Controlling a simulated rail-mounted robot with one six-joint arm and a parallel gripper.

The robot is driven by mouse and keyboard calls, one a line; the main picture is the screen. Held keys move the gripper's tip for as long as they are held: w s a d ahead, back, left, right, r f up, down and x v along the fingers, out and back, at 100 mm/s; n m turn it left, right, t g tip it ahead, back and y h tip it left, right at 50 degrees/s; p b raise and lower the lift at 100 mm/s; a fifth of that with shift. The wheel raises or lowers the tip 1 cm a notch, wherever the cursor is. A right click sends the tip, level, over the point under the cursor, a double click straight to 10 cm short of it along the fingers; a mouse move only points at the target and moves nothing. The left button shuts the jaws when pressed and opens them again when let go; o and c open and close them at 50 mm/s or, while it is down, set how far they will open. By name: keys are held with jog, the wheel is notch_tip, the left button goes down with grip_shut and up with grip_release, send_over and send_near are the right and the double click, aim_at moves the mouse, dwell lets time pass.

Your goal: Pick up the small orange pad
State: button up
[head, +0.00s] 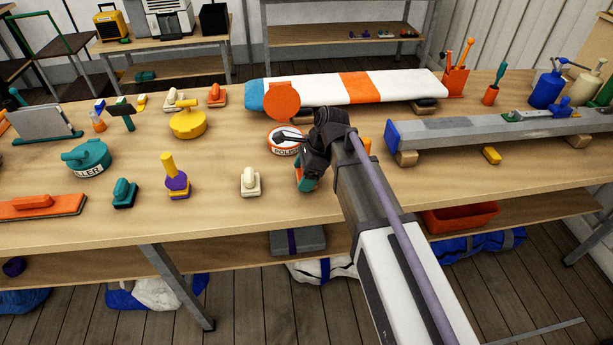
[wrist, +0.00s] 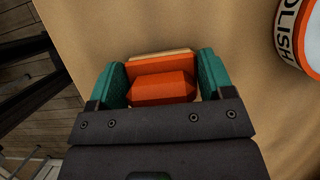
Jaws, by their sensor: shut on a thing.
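My gripper (wrist: 160,82) is shut on a small orange pad (wrist: 160,88) in the wrist view. Its teal fingers grip the pad on its left and right sides. The pad has a raised orange handle and a pale layer along its far edge. In the head view my gripper (head: 306,181) is low over the front part of the bench, below the polish tin, and the pad is mostly hidden there. I cannot tell whether the pad touches the bench. Another orange pad (head: 217,97) stands at the back of the bench.
The polish tin (head: 284,141) is close behind my gripper, and also shows in the wrist view (wrist: 299,38). A white pad (head: 250,183) stands to the left. A grey spar (head: 480,131) lies to the right. The front of the workbench (head: 215,225) is bare.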

jog(key=shift+c, duration=1.2)
notch_tip(320, 180, up, 10)
jog(key=p, duration=1)
jog(key=shift+r, duration=0.2)
jog(key=shift+f, duration=0.15)
